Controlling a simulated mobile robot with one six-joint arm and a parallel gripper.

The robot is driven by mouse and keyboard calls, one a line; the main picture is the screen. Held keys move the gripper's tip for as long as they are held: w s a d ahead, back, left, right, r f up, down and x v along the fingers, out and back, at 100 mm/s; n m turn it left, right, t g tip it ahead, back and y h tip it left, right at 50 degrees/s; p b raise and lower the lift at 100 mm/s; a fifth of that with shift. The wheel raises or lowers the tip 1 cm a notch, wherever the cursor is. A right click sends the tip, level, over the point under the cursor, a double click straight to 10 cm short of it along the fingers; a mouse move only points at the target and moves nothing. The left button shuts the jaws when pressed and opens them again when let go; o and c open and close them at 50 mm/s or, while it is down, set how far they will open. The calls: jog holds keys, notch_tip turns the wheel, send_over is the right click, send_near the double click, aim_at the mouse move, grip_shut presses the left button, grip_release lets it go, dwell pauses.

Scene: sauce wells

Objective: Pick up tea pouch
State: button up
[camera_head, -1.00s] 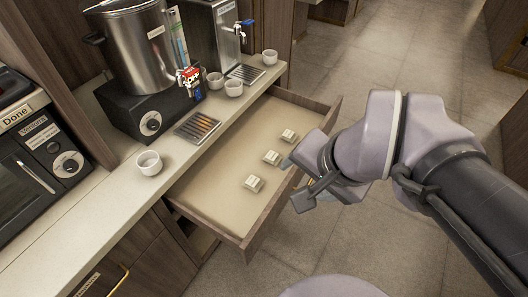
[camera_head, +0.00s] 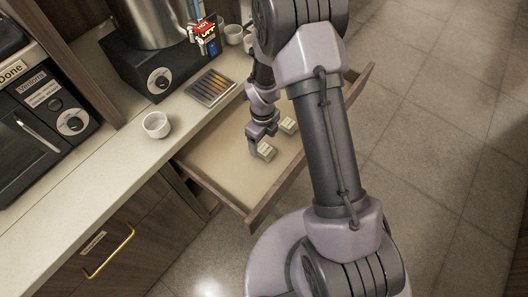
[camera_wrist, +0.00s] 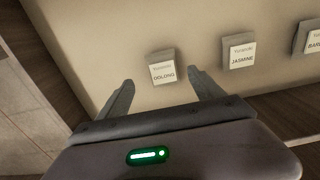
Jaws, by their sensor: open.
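Tea pouches with white labels lie in a row on the floor of the open drawer. In the wrist view the one labelled OOLONG (camera_wrist: 162,70) lies just beyond my gripper (camera_wrist: 154,82), between the lines of its two open fingers. The JASMINE pouch (camera_wrist: 239,52) lies to its right, and a third pouch (camera_wrist: 312,38), partly cut off, is farther right. In the head view my gripper (camera_head: 258,146) points down into the drawer beside the nearest pouch (camera_head: 266,151). A second pouch (camera_head: 288,125) shows behind it. My arm hides the rest.
The open drawer (camera_head: 222,180) has wooden walls around the pouches. The drawer floor left of the pouches is clear.

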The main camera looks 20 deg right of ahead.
aim_at(265, 149)
jog(key=f+b, duration=0.1)
jog(key=f, duration=0.3)
jog(key=f+b, duration=0.1)
jog(key=f, duration=0.1)
jog(key=shift+d+f+b, duration=0.1)
jog(key=shift+d+b, duration=0.2)
jog(key=shift+d, duration=0.1)
jog(key=c, duration=1.5)
